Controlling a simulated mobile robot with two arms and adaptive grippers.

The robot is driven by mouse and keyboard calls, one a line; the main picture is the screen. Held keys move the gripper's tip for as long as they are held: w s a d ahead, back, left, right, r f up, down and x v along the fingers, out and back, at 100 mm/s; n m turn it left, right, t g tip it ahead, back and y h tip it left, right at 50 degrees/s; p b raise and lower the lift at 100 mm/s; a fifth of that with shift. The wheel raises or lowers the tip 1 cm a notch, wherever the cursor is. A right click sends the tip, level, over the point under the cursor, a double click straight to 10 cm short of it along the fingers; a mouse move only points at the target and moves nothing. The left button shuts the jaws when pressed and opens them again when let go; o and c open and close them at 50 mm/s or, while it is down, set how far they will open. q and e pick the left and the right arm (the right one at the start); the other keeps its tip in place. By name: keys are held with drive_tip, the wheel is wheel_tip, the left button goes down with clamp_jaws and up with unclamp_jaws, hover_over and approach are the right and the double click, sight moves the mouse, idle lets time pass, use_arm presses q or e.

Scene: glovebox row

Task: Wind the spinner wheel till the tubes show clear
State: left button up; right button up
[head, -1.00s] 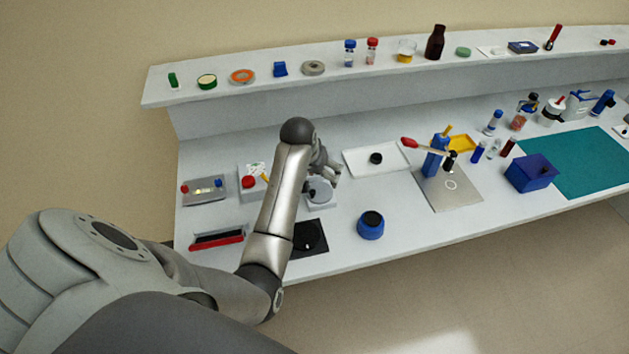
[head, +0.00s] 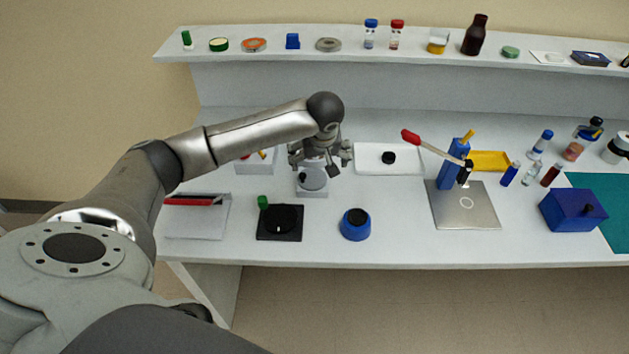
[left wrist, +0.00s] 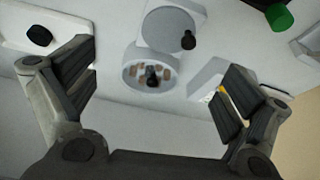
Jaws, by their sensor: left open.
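The spinner (head: 311,188) is a pale device on the bench, partly hidden under my left gripper (head: 320,160) in the head view. In the left wrist view its grey disc wheel (left wrist: 170,28) bears a black knob (left wrist: 188,40). Beside the wheel is a round drum (left wrist: 133,74) with several brownish tubes (left wrist: 152,74) around a black hub. My left gripper (left wrist: 160,95) is open and empty, its fingers apart on either side of the drum, not visibly touching it. Whether the tubes' contents are clear cannot be told. My right gripper is out of view.
A white tray (head: 410,168) lies right of the gripper. A shelf (head: 400,80) runs behind.

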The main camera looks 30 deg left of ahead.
use_arm(q)
drive_tip(key=p, duration=0.1)
approach(312, 178)
drive_tip(key=shift+x, duration=0.95)
drive_tip(key=x, duration=0.5)
drive_tip(key=shift+d+p, duration=0.1)
drive_tip(key=shift+p, duration=0.25)
drive_tip(key=shift+w+f, duration=0.2)
drive_tip(key=shift+f, duration=0.25)
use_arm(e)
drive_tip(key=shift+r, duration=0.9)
use_arm(q)
drive_tip(key=shift+c, duration=0.4)
drive_tip(key=c, duration=0.9)
drive_tip(key=shift+s, duration=0.15)
drive_tip(key=shift+c, duration=1.2)
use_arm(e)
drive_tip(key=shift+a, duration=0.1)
